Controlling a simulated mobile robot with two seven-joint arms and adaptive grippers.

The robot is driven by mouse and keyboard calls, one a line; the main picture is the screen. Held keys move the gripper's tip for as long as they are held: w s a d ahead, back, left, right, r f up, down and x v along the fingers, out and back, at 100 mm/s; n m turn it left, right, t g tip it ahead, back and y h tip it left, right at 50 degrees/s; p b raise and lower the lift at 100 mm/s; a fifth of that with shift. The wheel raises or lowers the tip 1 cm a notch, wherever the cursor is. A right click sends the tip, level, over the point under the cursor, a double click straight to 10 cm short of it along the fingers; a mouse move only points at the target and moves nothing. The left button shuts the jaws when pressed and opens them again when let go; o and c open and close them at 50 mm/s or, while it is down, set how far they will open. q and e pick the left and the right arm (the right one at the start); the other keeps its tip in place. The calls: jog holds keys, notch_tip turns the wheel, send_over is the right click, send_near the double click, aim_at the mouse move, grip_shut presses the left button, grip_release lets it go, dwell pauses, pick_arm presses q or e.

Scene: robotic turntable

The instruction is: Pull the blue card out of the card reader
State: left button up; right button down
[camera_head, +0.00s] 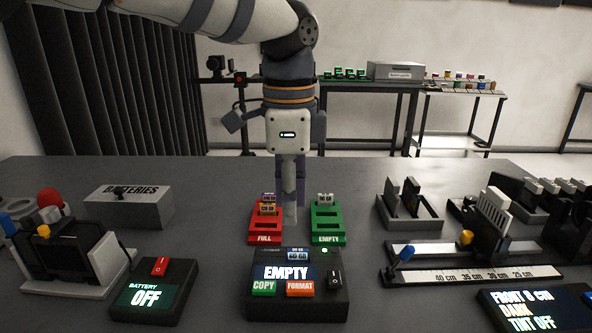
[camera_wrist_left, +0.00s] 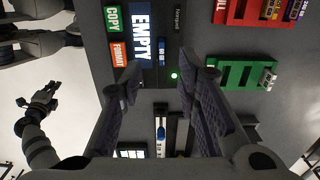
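The card reader (camera_head: 318,299) stands at the front centre, its screen reading EMPTY. The blue card (camera_head: 297,254), labelled 60 GB, sits in the slot at its back edge; its label also shows in the left wrist view (camera_wrist_left: 162,52). My left gripper (camera_head: 290,215) points down behind the card, above and between the red and green holders. In the left wrist view its two fingers (camera_wrist_left: 165,85) are apart with nothing between them. A hand that appears to be my right gripper (camera_wrist_left: 38,105) shows at the left of that view, too small to read.
Behind the reader are a red FULL holder (camera_head: 265,238) and a green EMPTY holder (camera_head: 328,238), both with cards. A battery device (camera_head: 150,290) stands left; a ruler rail (camera_head: 470,275) and a display box (camera_head: 535,308) stand right. Bare table lies between them.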

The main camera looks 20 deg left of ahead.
aim_at(291, 250)
pick_arm(q)
notch_tip(291, 250, down, 9)
jog(key=shift+w, duration=0.1)
pick_arm(e)
jog(key=shift+w, duration=0.15)
pick_arm(q)
jog(key=shift+c, duration=0.6)
